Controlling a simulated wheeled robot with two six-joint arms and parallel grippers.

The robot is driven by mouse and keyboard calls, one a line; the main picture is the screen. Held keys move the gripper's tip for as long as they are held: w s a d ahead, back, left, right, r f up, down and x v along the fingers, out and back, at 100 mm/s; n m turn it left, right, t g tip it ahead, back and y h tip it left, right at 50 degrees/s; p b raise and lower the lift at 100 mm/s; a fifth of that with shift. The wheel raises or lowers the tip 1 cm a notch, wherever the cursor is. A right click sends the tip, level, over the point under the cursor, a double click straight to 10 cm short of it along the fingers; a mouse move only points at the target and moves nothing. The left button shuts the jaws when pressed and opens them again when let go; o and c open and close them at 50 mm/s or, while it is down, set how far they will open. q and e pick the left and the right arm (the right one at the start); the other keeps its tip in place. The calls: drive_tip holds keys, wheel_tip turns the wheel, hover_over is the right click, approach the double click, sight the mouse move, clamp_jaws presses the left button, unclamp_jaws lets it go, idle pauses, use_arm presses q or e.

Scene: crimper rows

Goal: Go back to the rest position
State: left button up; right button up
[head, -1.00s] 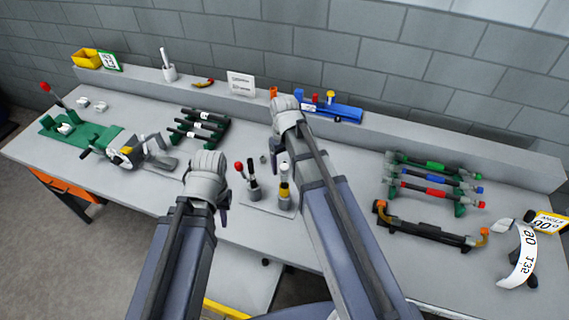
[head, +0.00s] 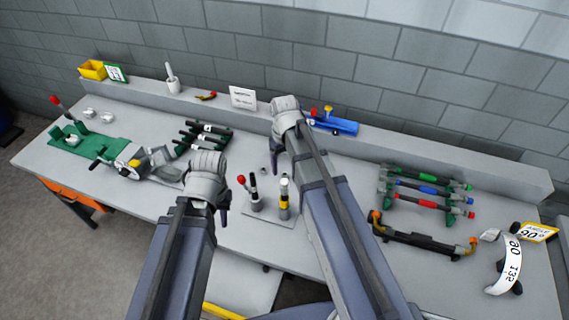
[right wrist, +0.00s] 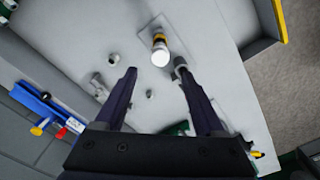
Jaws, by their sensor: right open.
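My left gripper (head: 222,200) hangs over the bench's front part, beside the small grey plate (head: 262,217) with two upright tools. Its fingers are mostly hidden behind my wrist, so its opening does not show. My right gripper (right wrist: 155,82) is open, with its fingers wide apart and nothing between them. In the head view my right wrist covers most of it, above the middle of the bench. A yellow-banded upright tool (right wrist: 159,50) shows beyond the fingertips in the right wrist view.
The grey bench (head: 330,160) carries a rack of dark tools (head: 203,138), a green fixture (head: 85,142), a blue holder (head: 337,125), a rack of coloured-handled tools (head: 425,190), a black orange-ended holder (head: 420,237) and a white curved label (head: 510,265). A wall stands behind.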

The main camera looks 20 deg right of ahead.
idle(0.3)
drive_tip(key=s+a+f+n+h+b, duration=0.1)
drive_tip(key=s+a+f+b, duration=0.9)
drive_tip(key=s+f+b, duration=0.3)
drive_tip(key=shift+s+a+f+b, duration=0.3)
drive_tip(key=shift+s+b, duration=0.05)
drive_tip(key=shift+s, duration=0.25)
